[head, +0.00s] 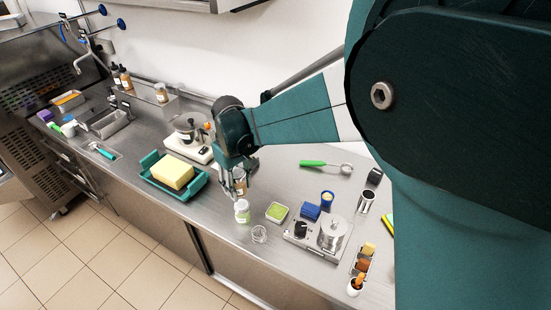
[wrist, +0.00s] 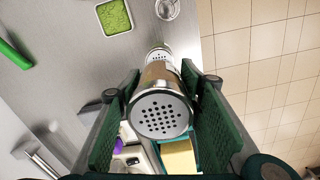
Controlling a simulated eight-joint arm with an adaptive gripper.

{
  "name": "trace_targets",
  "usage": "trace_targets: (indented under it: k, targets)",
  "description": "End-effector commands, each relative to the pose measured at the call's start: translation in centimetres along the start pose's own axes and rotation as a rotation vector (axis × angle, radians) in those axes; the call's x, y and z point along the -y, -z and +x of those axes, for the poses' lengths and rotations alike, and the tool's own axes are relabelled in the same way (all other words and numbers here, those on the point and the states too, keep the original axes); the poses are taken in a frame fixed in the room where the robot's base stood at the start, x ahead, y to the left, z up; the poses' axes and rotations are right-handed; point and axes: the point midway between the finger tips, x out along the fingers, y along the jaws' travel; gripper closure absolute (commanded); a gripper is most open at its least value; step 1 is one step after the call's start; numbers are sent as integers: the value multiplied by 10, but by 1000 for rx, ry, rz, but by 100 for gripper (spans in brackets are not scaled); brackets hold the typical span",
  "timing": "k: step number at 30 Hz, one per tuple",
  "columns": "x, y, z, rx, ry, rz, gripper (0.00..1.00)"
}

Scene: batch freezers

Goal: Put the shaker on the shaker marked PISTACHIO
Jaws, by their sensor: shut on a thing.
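My gripper (head: 236,178) is shut on a metal-capped shaker (wrist: 160,114) with a perforated top and a brown band. The held shaker also shows in the head view (head: 240,184), between the fingers. In the wrist view my gripper (wrist: 160,88) has one finger on each side of it. A second shaker (head: 242,212) with green contents and a pale label stands on the counter just below the held one. It shows partly behind the held shaker in the wrist view (wrist: 157,50). I cannot read its label or tell whether the two shakers touch.
A square dish of green powder (head: 277,212) and a clear glass cup (head: 259,234) stand close by on the steel counter (head: 215,222). A teal tray (head: 150,180) with a yellow block lies left. A metal machine (head: 318,240) and blue block (head: 311,211) are right.

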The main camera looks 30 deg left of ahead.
Motion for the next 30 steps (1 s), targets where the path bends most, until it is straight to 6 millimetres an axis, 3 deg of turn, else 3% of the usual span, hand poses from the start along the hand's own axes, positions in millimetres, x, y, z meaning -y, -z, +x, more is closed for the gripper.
trace_targets:
  k: [6, 20, 30]
  targets:
    - [0, 0, 25, 0, 0, 0, 80]
    - [0, 0, 31, 0, 0, 0, 80]
    - [0, 0, 63, 0, 0, 0, 80]
